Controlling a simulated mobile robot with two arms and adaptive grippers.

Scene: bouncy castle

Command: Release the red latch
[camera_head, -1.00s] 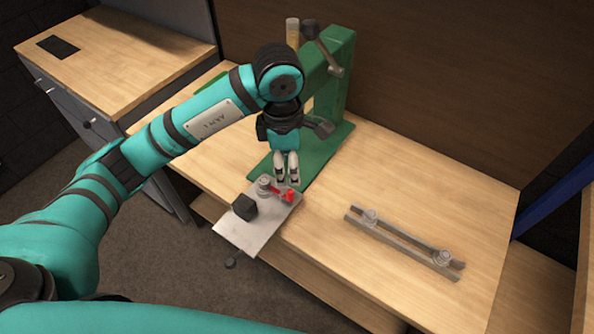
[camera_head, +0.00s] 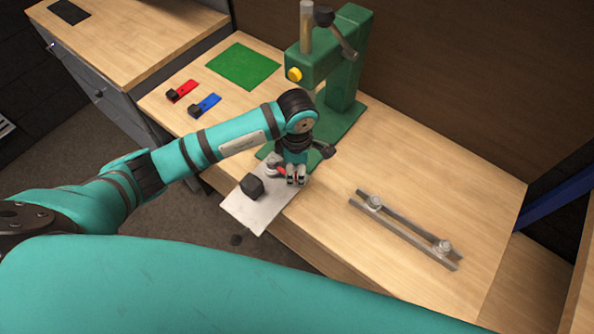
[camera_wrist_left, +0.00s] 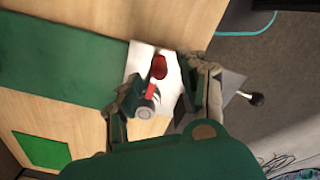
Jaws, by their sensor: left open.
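The red latch (camera_head: 280,171) sits on a light metal plate (camera_head: 249,211) at the table's front edge, beside a round metal knob (camera_head: 272,160) and a black block (camera_head: 252,187). My left gripper (camera_head: 297,182) is low over the plate at the latch and hides part of it. In the left wrist view, the red latch (camera_wrist_left: 159,67) shows between the spread fingers of my left gripper (camera_wrist_left: 166,85); it has a rounded red end and a narrower red arm. I cannot tell whether a finger touches it. My right gripper is not in view.
A green press (camera_head: 345,70) stands behind the plate. Two slotted metal rails with bolts (camera_head: 405,228) lie to the right. A red clamp piece (camera_head: 184,91), a blue one (camera_head: 206,105) and a green sheet (camera_head: 243,66) lie at the left.

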